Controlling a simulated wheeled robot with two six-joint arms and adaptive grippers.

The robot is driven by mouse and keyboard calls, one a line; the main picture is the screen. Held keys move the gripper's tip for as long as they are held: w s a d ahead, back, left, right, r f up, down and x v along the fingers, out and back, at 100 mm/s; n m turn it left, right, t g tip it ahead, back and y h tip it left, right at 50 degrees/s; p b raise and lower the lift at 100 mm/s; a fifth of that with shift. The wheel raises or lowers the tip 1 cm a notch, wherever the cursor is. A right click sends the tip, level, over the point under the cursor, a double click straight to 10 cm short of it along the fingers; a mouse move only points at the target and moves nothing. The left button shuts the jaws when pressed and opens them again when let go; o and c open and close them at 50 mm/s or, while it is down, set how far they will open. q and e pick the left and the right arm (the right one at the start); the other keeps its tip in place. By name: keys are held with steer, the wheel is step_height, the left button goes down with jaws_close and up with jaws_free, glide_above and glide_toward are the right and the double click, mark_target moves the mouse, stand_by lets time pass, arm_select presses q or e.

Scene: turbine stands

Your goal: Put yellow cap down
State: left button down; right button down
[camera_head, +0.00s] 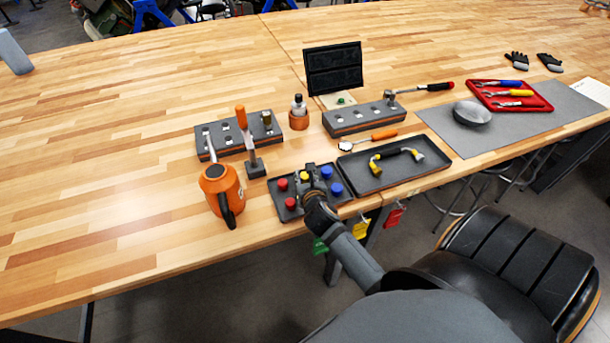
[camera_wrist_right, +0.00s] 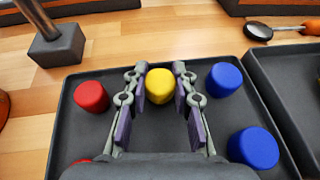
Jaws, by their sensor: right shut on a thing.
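The yellow cap (camera_wrist_right: 160,86) is between the fingertips of my right gripper (camera_wrist_right: 159,90), which is shut on it. In the head view the yellow cap (camera_head: 304,176) shows just past the gripper (camera_head: 308,180), over the dark tray (camera_head: 264,130) side of the bench's front edge. In the wrist view the cap is over the dark cap tray (camera_wrist_right: 68,135), between red and blue caps. I cannot tell whether its underside touches the tray floor. My left gripper is not in view.
Red caps (camera_wrist_right: 91,96) lie left of the gripper and blue caps (camera_wrist_right: 224,79) right of it. An orange mug (camera_head: 221,188) stands left of the tray. A second dark tray (camera_head: 395,178) with a yellow-ended tool adjoins on the right. Bare bench lies far left.

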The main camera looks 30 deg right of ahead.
steer(key=shift+f, duration=0.15)
steer(key=c, duration=1.1)
jaws_free()
steer(key=shift+r, duration=0.2)
steer(key=p+v, duration=0.5)
steer(key=v, duration=0.6)
steer(key=shift+s+r+p, duration=0.15)
steer(key=shift+s+p, duration=0.05)
steer(key=shift+p, duration=0.2)
steer(key=shift+s+a, duration=0.2)
steer(key=shift+s, duration=0.05)
